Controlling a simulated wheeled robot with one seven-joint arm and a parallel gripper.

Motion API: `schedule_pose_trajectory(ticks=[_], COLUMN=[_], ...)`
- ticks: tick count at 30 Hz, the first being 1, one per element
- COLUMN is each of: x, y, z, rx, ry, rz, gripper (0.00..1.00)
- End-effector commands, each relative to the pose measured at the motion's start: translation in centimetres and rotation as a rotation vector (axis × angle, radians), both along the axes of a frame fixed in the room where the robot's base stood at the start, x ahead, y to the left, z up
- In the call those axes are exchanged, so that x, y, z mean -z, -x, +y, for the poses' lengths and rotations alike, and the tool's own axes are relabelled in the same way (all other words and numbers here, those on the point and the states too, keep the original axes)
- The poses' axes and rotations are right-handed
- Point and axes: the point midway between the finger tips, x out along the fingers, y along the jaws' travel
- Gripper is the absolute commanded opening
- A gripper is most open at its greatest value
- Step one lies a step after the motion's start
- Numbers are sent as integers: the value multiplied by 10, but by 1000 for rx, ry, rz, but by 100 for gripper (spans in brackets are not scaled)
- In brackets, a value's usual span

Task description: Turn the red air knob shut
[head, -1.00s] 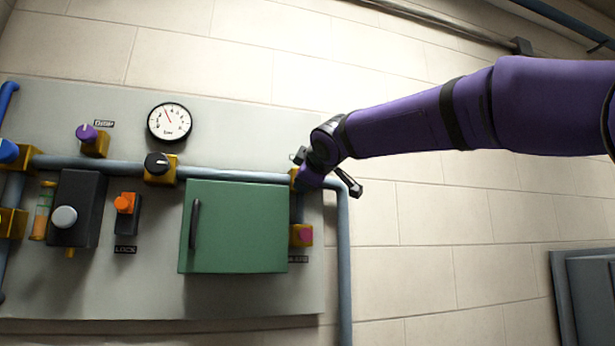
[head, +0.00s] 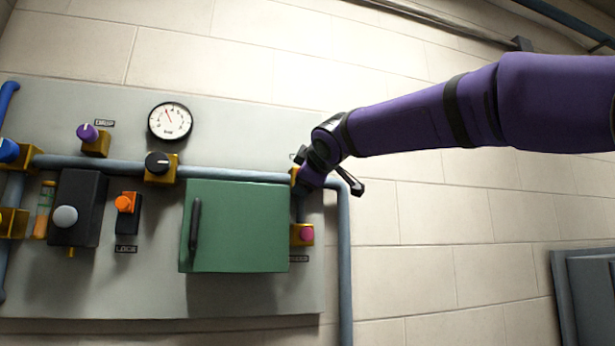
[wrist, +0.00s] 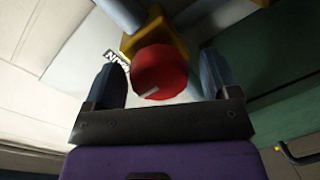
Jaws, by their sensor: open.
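The red knob (wrist: 160,72) shows in the wrist view, round with a pale pointer mark near its lower edge. It sits on a yellow valve body (wrist: 148,36) on the pipe. My gripper (wrist: 165,85) is open, with one finger on each side of the knob; I cannot tell whether either finger touches it. In the head view my gripper (head: 308,172) is at the pipe's right end, above the right edge of the green cabinet, and it hides the red knob there.
The green cabinet (head: 238,228) with a dark handle stands out from the panel just left of my gripper. A magenta knob (head: 307,235) is below it. A vertical pipe (head: 345,265) runs down at the right. A black knob (head: 157,163) and a gauge (head: 170,122) are further left.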

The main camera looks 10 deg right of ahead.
Motion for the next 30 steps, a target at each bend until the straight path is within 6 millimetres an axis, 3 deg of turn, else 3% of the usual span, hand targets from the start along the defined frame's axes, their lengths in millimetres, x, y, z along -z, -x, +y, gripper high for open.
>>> schedule_pose_trajectory(ticks=[16,22,30], x=[-11,-12,-12], y=[86,99,100], z=[-17,-20,-20], rx=[0,0,0], ry=[0,1,1], rz=[-1,-1,0], gripper=[81,81,81])
